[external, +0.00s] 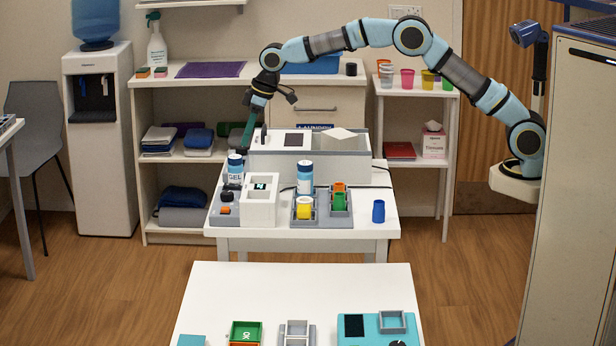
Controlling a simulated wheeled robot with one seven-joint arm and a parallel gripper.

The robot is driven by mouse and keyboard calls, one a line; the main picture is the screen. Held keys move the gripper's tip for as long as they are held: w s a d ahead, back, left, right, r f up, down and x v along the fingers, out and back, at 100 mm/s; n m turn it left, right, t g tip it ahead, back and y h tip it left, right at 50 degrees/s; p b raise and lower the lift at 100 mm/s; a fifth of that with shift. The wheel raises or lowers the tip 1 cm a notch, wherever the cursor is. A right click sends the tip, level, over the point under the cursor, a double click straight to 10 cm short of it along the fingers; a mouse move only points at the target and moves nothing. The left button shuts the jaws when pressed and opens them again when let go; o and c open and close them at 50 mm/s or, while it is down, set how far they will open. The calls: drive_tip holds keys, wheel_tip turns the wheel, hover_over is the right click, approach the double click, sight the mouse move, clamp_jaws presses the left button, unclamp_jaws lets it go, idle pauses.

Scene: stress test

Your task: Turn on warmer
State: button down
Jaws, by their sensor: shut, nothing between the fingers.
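A white box with a small lit display (262,187) stands on a grey base at the front left of the middle table; it looks like the warmer. A black knob (228,195) and an orange button (225,210) sit on the grey base to its left. A blue-capped bottle marked GEL (235,168) stands behind the knob. My gripper (246,143) points down, shut and empty, above and behind the GEL bottle, at the left end of a long white box. It appears apart from the knob and button. The exact gap is hard to judge.
The front table (300,285) has a clear back half.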

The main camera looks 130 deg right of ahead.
drive_tip(key=shift+v, duration=1.1)
drive_tip(key=shift+s+a+f, duration=0.1)
drive_tip(key=shift+s, duration=0.05)
